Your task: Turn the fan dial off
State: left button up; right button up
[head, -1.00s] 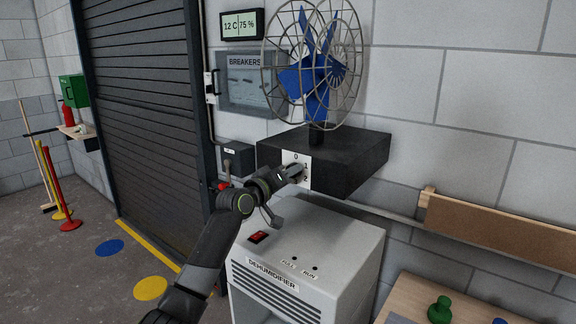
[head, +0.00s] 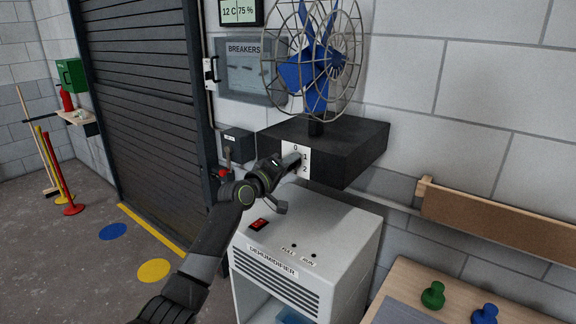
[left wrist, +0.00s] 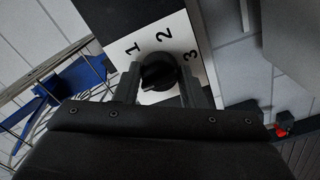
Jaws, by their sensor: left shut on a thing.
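The fan dial (left wrist: 158,72) is a black round knob on a white plate (left wrist: 198,64) marked with numbers, with 1, 2 and 3 readable in the left wrist view. The blue-bladed fan (head: 315,70) in a wire cage stands on that box. My left gripper (head: 293,161) is shut on the dial, one finger on each side of it. I cannot tell which number the dial points to. My right gripper is not in view.
A white dehumidifier (head: 335,225) with a red switch stands just below the box. A grey box with a red-tipped lever (head: 225,165) is to the left of my gripper. A table with green and blue knobs (head: 433,295) is at lower right.

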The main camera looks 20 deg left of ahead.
pick_arm(q)
jog(key=o, duration=1)
jog(key=b+v, duration=0.3)
jog(key=v, duration=1.4)
jog(key=shift+s+a+b, duration=0.1)
jog(key=shift+s+b, duration=0.1)
jog(key=shift+b, duration=0.1)
